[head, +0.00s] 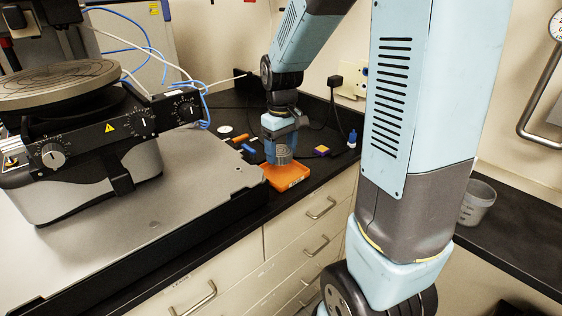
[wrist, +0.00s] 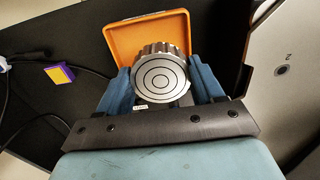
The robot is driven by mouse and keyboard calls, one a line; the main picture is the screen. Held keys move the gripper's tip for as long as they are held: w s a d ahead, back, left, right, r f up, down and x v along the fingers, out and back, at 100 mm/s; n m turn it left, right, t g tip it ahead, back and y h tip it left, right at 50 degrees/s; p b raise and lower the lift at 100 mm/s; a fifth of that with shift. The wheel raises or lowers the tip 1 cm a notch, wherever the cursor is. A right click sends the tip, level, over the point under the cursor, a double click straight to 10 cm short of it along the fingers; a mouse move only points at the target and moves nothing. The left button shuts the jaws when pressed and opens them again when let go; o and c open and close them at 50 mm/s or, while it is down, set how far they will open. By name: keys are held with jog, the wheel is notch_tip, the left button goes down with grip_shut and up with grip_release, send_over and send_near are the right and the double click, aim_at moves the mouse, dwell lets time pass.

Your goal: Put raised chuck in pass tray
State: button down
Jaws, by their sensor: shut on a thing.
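The raised chuck (wrist: 160,74) is a round grey metal piece with a ribbed side and concentric rings on its top. It sits between the two blue fingers of my gripper (wrist: 163,84), which is shut on it. In the head view the chuck (head: 283,155) hangs from my gripper (head: 281,148) above the orange tray (head: 288,184) on the black counter. The tray also shows behind the chuck in the wrist view (wrist: 125,46). I cannot tell whether the chuck touches the tray's floor.
The profiler (head: 90,150) stands on a grey base plate (head: 150,225) at the left. Blue and orange small items (head: 247,148) lie behind the tray. A purple and yellow block (head: 321,150) and a blue bottle (head: 352,138) stand to its right. The counter's front edge is close.

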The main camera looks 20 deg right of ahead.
aim_at(282, 147)
jog(key=shift+w+d+f, duration=0.25)
jog(key=shift+w+f, duration=0.15)
jog(key=shift+f, duration=0.25)
jog(key=shift+w+d+f, duration=0.2)
jog(key=shift+w+f, duration=0.2)
jog(key=shift+f, duration=0.2)
notch_tip(282, 147, down, 3)
jog(key=shift+r, duration=0.15)
jog(key=shift+c, duration=0.8)
grip_release()
